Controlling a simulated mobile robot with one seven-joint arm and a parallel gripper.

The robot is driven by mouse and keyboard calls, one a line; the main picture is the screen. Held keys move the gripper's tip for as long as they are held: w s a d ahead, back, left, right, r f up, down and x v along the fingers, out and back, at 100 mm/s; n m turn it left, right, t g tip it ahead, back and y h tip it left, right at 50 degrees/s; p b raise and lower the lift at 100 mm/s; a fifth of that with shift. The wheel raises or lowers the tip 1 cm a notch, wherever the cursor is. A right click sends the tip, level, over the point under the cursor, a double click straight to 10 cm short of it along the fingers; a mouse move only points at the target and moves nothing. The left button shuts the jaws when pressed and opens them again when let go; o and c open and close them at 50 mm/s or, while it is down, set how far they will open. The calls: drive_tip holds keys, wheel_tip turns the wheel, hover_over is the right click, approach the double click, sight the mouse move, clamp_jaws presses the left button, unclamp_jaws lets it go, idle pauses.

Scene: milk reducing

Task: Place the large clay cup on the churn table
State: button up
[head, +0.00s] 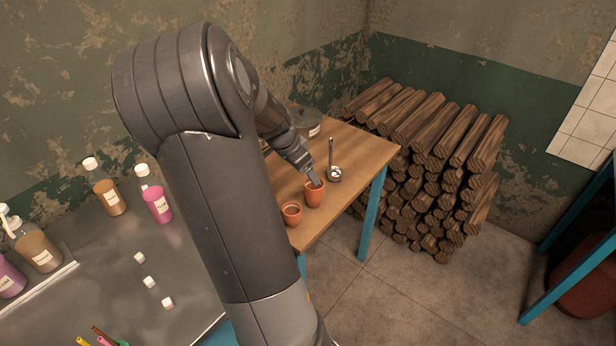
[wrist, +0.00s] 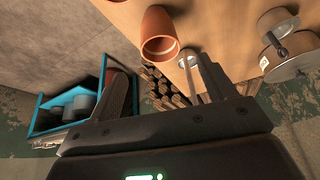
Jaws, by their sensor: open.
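The larger clay cup (head: 314,197) stands upright on a wooden table (head: 352,148) with blue legs. A smaller clay cup (head: 291,214) stands to its left, near the table edge. My gripper (head: 316,183) is at the larger cup's rim in the head view, and its far side is hidden there. In the wrist view my gripper (wrist: 165,82) is open, with its fingers apart and nothing gripped. A clay cup (wrist: 157,28), seemingly the larger one, shows just beyond the fingertips, between their lines. I cannot tell whether a finger touches it.
A ladle (head: 333,172) and a lidded metal pot (head: 306,122) stand on the same table. Stacked firewood (head: 440,165) is behind and right. A metal counter (head: 105,265) with bottles and small white cubes is at left. Another blue-framed table (head: 570,255) is at right.

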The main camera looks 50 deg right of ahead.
drive_tip(key=shift+a+r, duration=0.15)
drive_tip(key=shift+r, duration=0.2)
drive_tip(key=a+r+n+t+y, duration=0.1)
drive_tip(key=a+r+n, duration=0.2)
drive_tip(key=a, duration=0.4)
drive_tip(key=w+a+r+n+t+y, duration=0.1)
drive_tip(key=a+r+n+t, duration=0.2)
drive_tip(key=a, duration=0.5)
drive_tip(key=a+r+n+y, duration=0.1)
drive_tip(key=a+r+n, duration=0.25)
drive_tip(key=a, duration=0.35)
drive_tip(key=s+a+r+n+t, duration=0.1)
drive_tip(key=s+a+r+n, duration=0.1)
drive_tip(key=s+a+n, duration=0.3)
drive_tip(key=s+a+r+n+t+y, duration=0.1)
drive_tip(key=s+a+r+n, duration=0.2)
drive_tip(key=a, duration=0.9)
drive_tip(key=s+n, duration=0.2)
drive_tip(key=n, duration=0.1)
drive_tip(key=shift+t+y, duration=0.3)
